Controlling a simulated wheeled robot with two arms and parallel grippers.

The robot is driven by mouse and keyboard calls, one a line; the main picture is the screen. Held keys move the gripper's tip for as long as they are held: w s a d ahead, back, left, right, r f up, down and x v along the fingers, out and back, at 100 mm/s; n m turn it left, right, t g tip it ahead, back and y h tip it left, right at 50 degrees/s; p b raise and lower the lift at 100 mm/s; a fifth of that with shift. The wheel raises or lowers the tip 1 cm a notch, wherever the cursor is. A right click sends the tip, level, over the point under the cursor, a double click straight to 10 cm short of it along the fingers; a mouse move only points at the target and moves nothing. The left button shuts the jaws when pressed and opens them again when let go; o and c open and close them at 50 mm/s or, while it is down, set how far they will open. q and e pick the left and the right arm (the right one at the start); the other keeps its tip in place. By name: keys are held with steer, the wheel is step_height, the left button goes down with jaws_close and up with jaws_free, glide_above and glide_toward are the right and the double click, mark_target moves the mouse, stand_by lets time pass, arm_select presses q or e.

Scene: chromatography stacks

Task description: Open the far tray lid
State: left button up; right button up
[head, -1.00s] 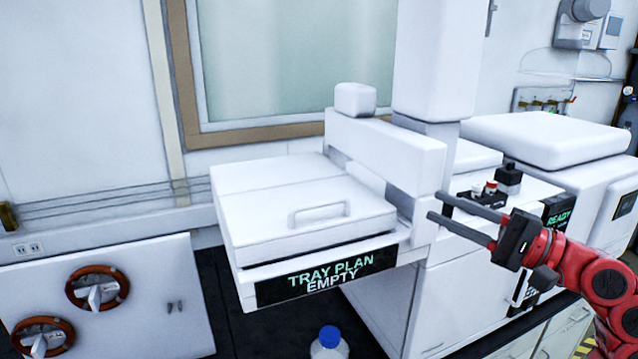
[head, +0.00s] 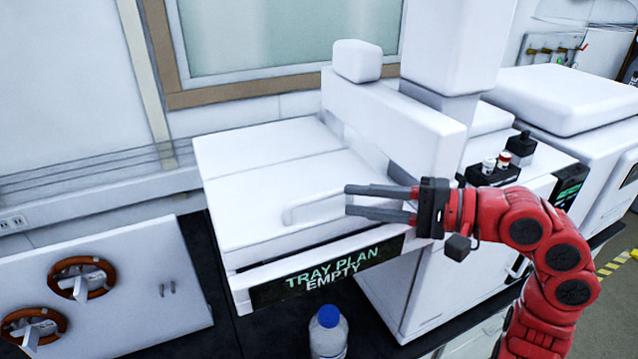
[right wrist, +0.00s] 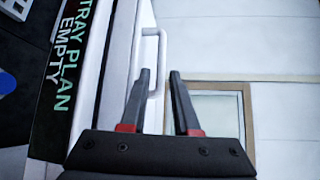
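The tray lid (head: 262,178) is a flat white cover on the white tray unit and lies shut. Its white bar handle (head: 302,208) stands near the front edge, and it also shows in the right wrist view (right wrist: 162,48). My right gripper (head: 347,200) is open at the right end of the handle, with its fingers pointing left. In the right wrist view the fingertips (right wrist: 159,74) are apart, with the handle just beyond them. I cannot tell whether they touch it. My left gripper is not in view.
The panel reading "TRAY PLAN EMPTY" (head: 328,272) is on the unit's front. A blue-capped bottle (head: 328,335) stands below it. A white arm-like block (head: 395,120) rises right of the lid. Small vials (head: 503,160) stand in a black holder farther right.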

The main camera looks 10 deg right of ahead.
mark_target(325, 197)
steer(key=p+x, duration=0.1)
steer(key=x, duration=0.5)
steer(key=shift+s+a+r+p, duration=0.1)
steer(key=shift+p, duration=0.3)
steer(key=shift+w+a, duration=0.3)
steer(key=shift+a, duration=0.15)
jaws_close()
stand_by(0.6)
